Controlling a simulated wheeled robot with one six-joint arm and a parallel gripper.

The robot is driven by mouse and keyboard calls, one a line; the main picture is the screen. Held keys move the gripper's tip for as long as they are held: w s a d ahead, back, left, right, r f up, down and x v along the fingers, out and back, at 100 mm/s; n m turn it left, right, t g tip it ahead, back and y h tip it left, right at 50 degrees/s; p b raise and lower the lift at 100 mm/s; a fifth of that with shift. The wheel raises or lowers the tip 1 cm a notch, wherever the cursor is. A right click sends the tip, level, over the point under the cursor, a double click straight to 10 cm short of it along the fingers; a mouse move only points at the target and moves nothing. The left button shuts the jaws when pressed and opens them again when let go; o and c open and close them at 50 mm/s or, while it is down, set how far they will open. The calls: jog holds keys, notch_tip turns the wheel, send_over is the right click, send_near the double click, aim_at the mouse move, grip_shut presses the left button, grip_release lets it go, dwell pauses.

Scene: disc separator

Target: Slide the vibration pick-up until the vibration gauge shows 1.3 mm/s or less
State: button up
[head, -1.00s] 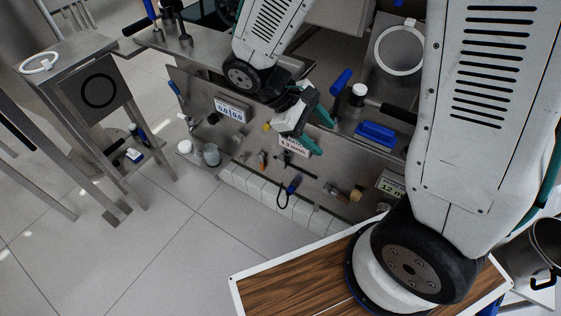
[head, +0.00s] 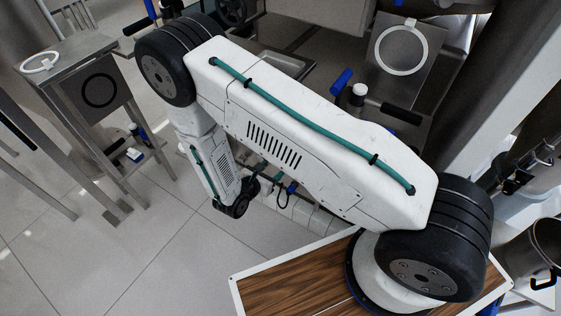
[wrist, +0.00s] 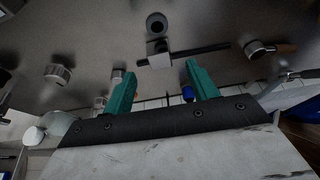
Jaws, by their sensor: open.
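In the wrist view my gripper (wrist: 161,76) is open, with its two teal fingers apart and nothing between them. Just beyond the fingertips, a small metal block (wrist: 159,58) sits on a thin dark rod (wrist: 205,50) against the metal panel. It may be the vibration pick-up, but I cannot tell for sure. The block is not touched by the fingers. The vibration gauge cannot be read in either current view; in the head view my arm covers the panel that bears the displays.
In the wrist view, round knobs (wrist: 57,73) and (wrist: 261,48) stick out of the panel at left and right. A dark round fitting (wrist: 156,22) is above the block. A blue piece (wrist: 188,93) shows near the right finger. In the head view, the floor (head: 150,270) in front is clear.

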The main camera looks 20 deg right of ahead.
jog(key=x, duration=0.7)
jog(key=shift+w+d, duration=0.2)
jog(key=shift+w, duration=0.05)
jog(key=shift+f, duration=0.1)
